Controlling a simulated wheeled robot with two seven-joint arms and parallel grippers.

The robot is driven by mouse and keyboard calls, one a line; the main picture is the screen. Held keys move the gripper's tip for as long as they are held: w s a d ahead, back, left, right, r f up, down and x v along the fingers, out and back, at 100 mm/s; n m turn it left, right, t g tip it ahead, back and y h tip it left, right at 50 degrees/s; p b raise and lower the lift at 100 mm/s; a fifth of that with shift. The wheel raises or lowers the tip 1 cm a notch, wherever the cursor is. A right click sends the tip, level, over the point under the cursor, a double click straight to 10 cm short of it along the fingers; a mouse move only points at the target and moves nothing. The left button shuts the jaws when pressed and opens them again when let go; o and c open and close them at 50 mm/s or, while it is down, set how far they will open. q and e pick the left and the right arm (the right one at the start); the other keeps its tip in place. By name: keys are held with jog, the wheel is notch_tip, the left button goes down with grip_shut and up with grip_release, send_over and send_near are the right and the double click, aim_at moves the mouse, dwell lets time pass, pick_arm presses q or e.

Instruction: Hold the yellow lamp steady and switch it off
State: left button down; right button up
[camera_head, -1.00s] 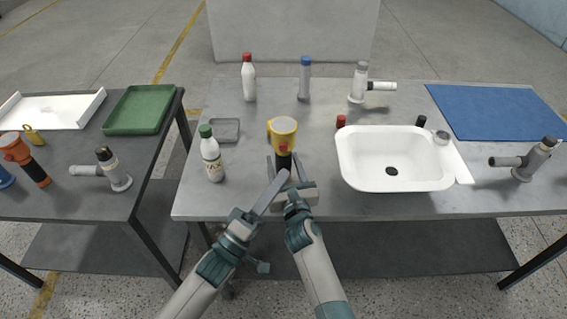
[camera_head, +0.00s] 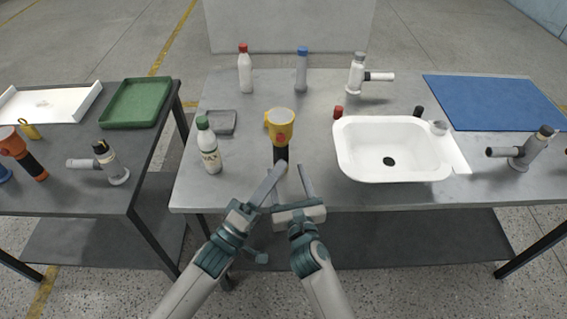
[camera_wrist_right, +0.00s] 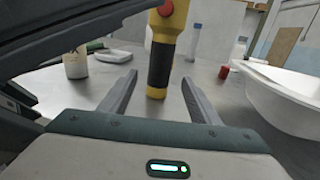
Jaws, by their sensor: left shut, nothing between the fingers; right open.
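The yellow lamp (camera_head: 283,128) stands upright on the grey table with its wide yellow head up, a red button on the head and a black handle below. In the right wrist view the lamp (camera_wrist_right: 170,40) stands beyond my fingers, its black handle lined up with the gap between them. My right gripper (camera_head: 291,184) is open and empty, on the near side of the lamp. My left gripper (camera_head: 276,176) is shut and empty, its fingers slanting up toward the base of the lamp. It partly hides one right finger.
A green-capped bottle (camera_head: 208,146) stands left of the lamp, with a grey tray (camera_head: 221,123) behind it. A white basin (camera_head: 350,165) lies to the right. A red-capped bottle (camera_head: 244,72) and a blue-capped bottle (camera_head: 302,72) stand farther back. The table's front edge is near.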

jog(key=shift+s+d, duration=0.2)
jog(key=shift+s, duration=0.8)
jog(key=shift+s+d, duration=0.2)
jog(key=shift+s, duration=0.75)
